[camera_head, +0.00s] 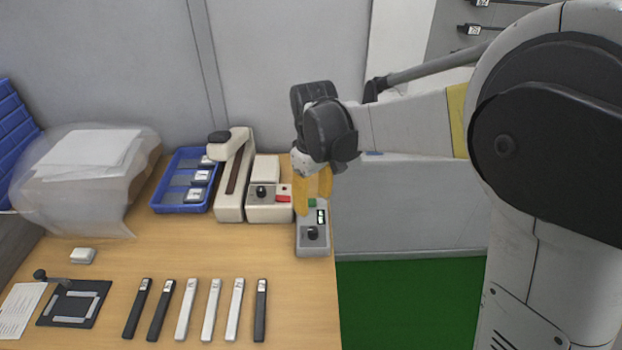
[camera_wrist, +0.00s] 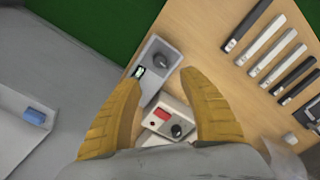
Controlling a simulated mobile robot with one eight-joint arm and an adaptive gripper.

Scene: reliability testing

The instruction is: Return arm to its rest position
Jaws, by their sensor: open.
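My arm reaches in from the right in the head view, and my gripper (camera_head: 313,200) hangs over the right end of the wooden table (camera_head: 200,255). Its yellow fingers point down, just above a grey control box (camera_head: 312,243) with a black knob, a small display and a green button. In the wrist view my gripper (camera_wrist: 158,95) is open, with its two yellow fingers spread wide and nothing held. The grey box also shows there (camera_wrist: 150,62), ahead of and between the fingers. A beige box (camera_head: 262,205) with a red button and black knob stands beside it.
A blue tray (camera_head: 168,195) with dark parts and a beige press-like device (camera_head: 236,180) stand at the back. Several black and white bars (camera_head: 212,310) lie in a row in front. A wrapped package (camera_head: 85,165) sits at left. Green floor (camera_head: 410,300) lies right of the table.

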